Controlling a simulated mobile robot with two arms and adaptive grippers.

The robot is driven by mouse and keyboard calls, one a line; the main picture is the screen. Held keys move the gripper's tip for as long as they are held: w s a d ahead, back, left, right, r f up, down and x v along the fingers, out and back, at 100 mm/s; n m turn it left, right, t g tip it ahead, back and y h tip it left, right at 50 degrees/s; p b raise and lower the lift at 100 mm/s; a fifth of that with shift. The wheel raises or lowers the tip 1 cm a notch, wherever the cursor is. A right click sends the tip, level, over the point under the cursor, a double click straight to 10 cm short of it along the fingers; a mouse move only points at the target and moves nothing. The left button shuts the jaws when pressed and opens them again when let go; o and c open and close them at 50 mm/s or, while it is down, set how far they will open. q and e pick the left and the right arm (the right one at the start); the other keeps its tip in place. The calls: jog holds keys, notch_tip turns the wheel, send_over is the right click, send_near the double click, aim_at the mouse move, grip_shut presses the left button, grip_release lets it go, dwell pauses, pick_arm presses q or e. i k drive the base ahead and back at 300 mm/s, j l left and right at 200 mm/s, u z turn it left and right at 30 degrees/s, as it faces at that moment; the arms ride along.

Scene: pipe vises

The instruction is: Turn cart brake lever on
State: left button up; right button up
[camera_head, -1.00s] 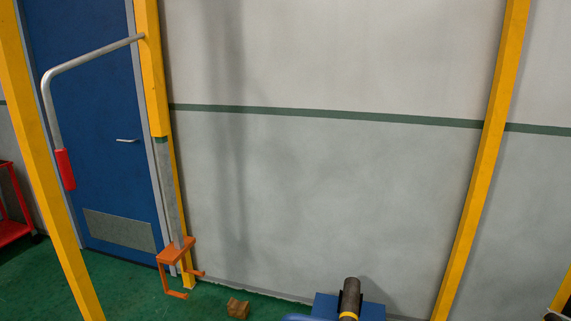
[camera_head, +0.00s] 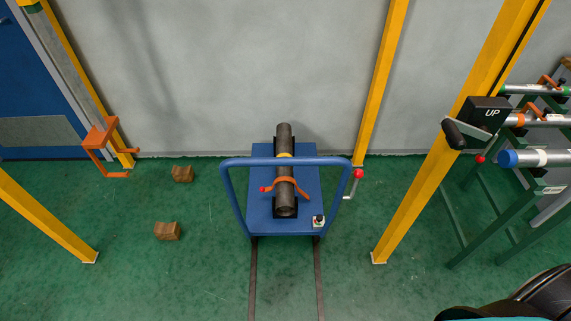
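The blue cart (camera_head: 255,218) stands on two dark floor rails in the middle of the head view, with its blue push handle (camera_head: 287,161) toward me. A grey lever with a red ball knob (camera_head: 357,174) is at the cart's right side, knob end up; I cannot tell for sure that it is the brake lever. A dark pipe (camera_head: 284,138) lies lengthwise on the cart under an orange strap (camera_head: 286,184) with a red knob. A small box with a dark knob (camera_head: 318,221) sits at the cart's near right corner. Neither of my grippers is in view.
Yellow posts (camera_head: 415,200) stand left and right of the cart. A black crank box marked UP (camera_head: 487,110) is on the right post. A green pipe rack (camera_head: 480,205) stands far right. Two brown blocks (camera_head: 167,231) lie on the floor at left. The floor before the cart is clear.

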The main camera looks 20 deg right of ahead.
aim_at(358, 173)
jog(key=z, duration=1.15)
